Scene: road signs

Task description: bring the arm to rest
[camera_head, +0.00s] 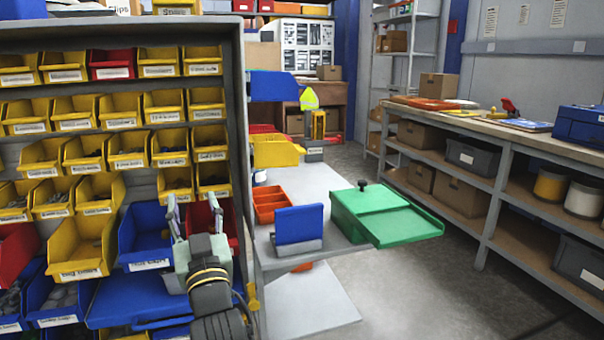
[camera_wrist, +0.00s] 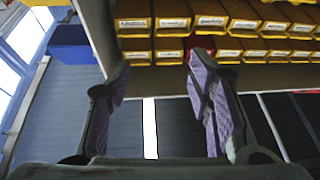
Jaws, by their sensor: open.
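My gripper (camera_head: 194,206) is in front of the bin rack at the left in the head view, its fingers pointing up. The wrist view shows the two fingers of my gripper (camera_wrist: 158,75) spread apart with nothing between them. It is open and empty. Behind it in the head view are a blue bin (camera_head: 145,232) and a red bin (camera_head: 228,218), partly hidden by the gripper. I cannot tell whether the fingers touch the bins.
The rack holds several yellow bins (camera_head: 85,247). A grey table (camera_head: 318,182) right of the rack bears a blue sign-like piece (camera_head: 299,224), an orange tray (camera_head: 270,203) and a green box (camera_head: 375,214). A shelf bench (camera_head: 490,190) lines the right. Floor between is free.

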